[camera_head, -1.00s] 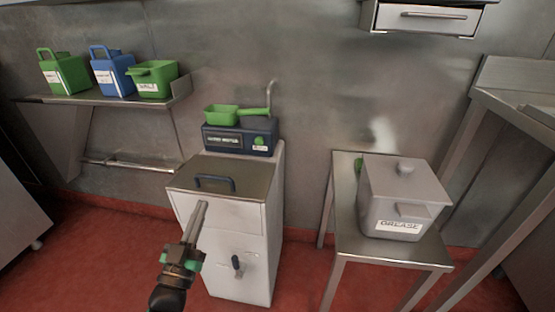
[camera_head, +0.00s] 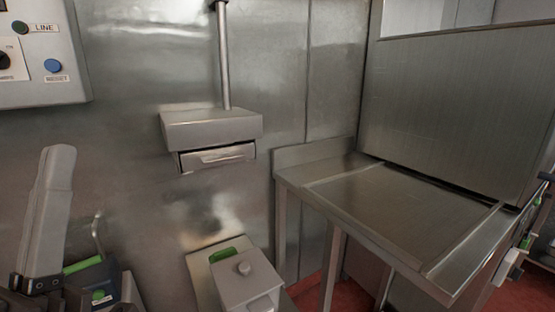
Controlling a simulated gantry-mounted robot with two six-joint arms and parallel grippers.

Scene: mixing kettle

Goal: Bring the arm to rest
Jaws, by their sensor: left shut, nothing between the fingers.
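My left gripper (camera_head: 60,158) rises at the lower left of the head view, large and close to the camera. Its grey fingers point up and lie together, with nothing seen between them. It stands in front of the steel wall, below the control panel, touching nothing that I can see. It hides part of the dark blue unit (camera_head: 92,280) with a green handle (camera_head: 82,265) behind it. My right gripper does not show.
A control panel (camera_head: 40,85) hangs at the upper left. A steel wall box (camera_head: 212,130) with a drawer is at centre. Below stands the grey lidded container (camera_head: 245,282). A steel counter (camera_head: 400,212) fills the right side. Wall space between gripper and box is clear.

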